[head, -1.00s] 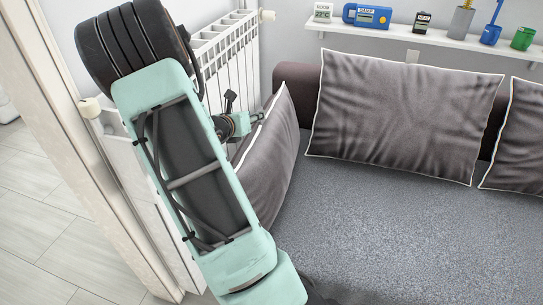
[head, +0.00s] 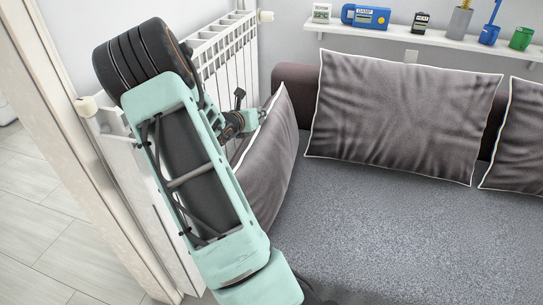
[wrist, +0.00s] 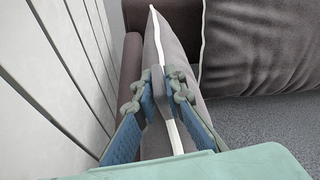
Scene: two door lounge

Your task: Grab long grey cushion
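A grey cushion with white piping (head: 268,158) stands on edge at the left end of the sofa, leaning towards the armrest. It also shows in the wrist view (wrist: 178,48). My gripper (head: 258,117) is at its upper edge. In the wrist view my gripper's fingertips (wrist: 165,76) are close together, one on each side of the piped edge, and look shut on it. A wide grey cushion (head: 400,115) leans on the sofa back, with part of another (head: 518,140) to its right. My arm hides part of the left cushion.
A white radiator (head: 232,60) stands close on the left of the sofa. The grey sofa seat (head: 400,225) is clear. A wall shelf (head: 430,38) with small objects runs above. A door frame (head: 75,150) is at the left.

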